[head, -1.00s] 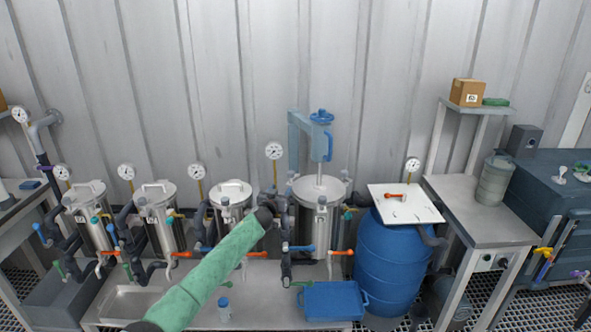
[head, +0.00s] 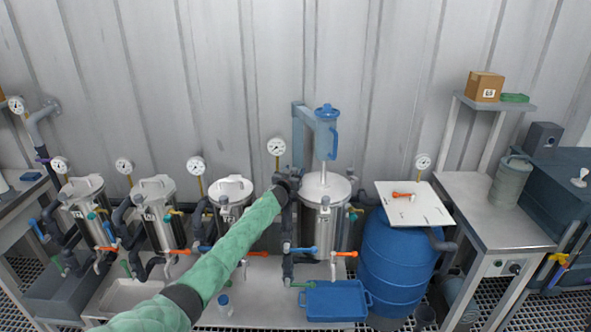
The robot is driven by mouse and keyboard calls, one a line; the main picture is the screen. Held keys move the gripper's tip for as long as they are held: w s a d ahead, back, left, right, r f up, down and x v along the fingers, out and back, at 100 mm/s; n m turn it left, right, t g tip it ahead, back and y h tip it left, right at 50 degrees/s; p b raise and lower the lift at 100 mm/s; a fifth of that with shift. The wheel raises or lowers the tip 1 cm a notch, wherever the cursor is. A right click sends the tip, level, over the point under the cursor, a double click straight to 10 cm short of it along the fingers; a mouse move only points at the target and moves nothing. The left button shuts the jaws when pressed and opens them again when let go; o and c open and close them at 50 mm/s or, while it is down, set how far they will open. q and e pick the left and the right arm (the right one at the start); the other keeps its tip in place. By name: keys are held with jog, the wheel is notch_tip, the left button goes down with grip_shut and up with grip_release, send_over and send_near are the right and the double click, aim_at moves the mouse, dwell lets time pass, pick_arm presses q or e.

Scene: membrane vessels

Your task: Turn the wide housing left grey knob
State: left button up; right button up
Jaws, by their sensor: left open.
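The wide housing (head: 338,228) is the steel vessel at the right end of the row in the head view, wider than the others. A blue-topped fitting (head: 326,130) stands over its lid. My left arm in green sleeve reaches in from the lower left. My left gripper (head: 291,179), dark and open, is at the upper left side of the wide housing, over the dark grey pipework there. I cannot make out the left grey knob separately; the gripper and wrist cover that spot. I cannot tell whether the fingers touch it. My right gripper is not in view.
Narrower vessels (head: 160,222) stand to the left. A pressure gauge (head: 277,147) stands just above the gripper. Blue (head: 302,250) and orange (head: 344,254) handles sit lower down. A blue tray (head: 335,302) and blue barrel (head: 392,265) are at the lower right.

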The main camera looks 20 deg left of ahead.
pick_arm(q)
jog(key=shift+w+r, duration=0.25)
jog(key=shift+w, duration=0.45)
jog(key=shift+w+f, duration=0.15)
jog(key=shift+w, duration=0.05)
jog(key=shift+s, duration=0.1)
jog(key=c, duration=1)
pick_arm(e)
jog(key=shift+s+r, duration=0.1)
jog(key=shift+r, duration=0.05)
